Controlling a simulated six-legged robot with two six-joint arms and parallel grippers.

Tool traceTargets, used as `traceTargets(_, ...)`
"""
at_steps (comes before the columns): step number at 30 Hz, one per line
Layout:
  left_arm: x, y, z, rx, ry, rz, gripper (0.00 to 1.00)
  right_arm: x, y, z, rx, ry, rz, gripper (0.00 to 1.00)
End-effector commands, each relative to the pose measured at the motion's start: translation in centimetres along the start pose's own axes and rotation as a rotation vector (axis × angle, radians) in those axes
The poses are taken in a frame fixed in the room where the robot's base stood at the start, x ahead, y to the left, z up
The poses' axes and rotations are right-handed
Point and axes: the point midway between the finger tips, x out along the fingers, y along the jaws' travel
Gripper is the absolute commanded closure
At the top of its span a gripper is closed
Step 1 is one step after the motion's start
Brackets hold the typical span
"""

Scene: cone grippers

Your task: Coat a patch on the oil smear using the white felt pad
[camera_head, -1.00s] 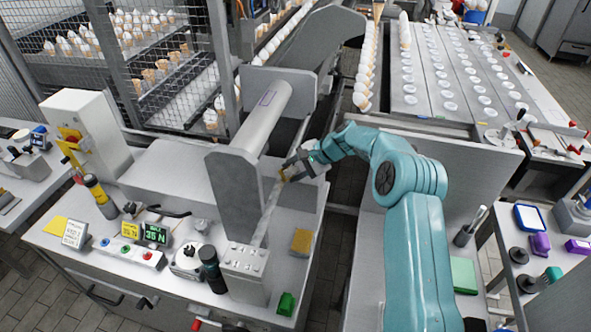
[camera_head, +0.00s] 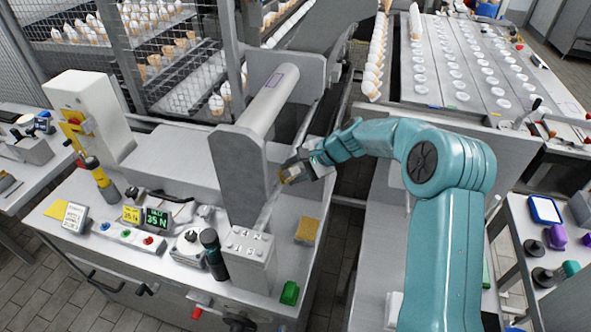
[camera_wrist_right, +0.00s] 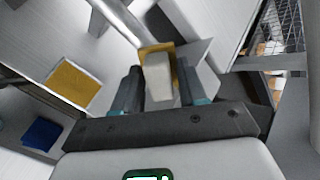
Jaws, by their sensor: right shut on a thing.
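My right gripper (camera_head: 288,176) is beside the grey upright plate (camera_head: 238,178) under the roller, above the bench. In the right wrist view its two dark fingers (camera_wrist_right: 158,92) are shut on a pale block (camera_wrist_right: 157,78) with a tan-yellow layer (camera_wrist_right: 156,48) at its far side. This block may be the white felt pad; its working face is hidden. A thin slanting strip lies just below the gripper. I cannot make out an oil smear in either view. My left gripper is not in view.
A tan pad (camera_head: 307,231) lies on the bench right of a grey block (camera_head: 249,262) with buttons. A dark cylinder (camera_head: 213,254), a green object (camera_head: 289,293) and a green-lit display (camera_head: 157,217) stand nearby. A grey roller (camera_head: 262,103) slopes above. A gap separates the benches.

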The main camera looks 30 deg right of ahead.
Motion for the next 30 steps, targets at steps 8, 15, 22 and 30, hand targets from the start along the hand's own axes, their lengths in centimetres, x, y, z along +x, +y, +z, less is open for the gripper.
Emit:
traceTargets(8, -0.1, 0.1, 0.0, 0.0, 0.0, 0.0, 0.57, -0.3, -0.1, 0.0, 0.0, 0.001, -0.001, 0.83)
traceTargets(15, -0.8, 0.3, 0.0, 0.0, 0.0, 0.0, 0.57, -2.5, -0.2, 0.0, 0.0, 0.002, -0.002, 0.83)
traceTargets(22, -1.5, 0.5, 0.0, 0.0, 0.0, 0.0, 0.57, -5.0, -0.2, 0.0, -0.001, 0.002, -0.001, 0.83)
traceTargets(30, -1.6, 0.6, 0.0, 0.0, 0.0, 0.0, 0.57, -6.1, 0.0, 0.0, -0.001, 0.0, 0.0, 0.83)
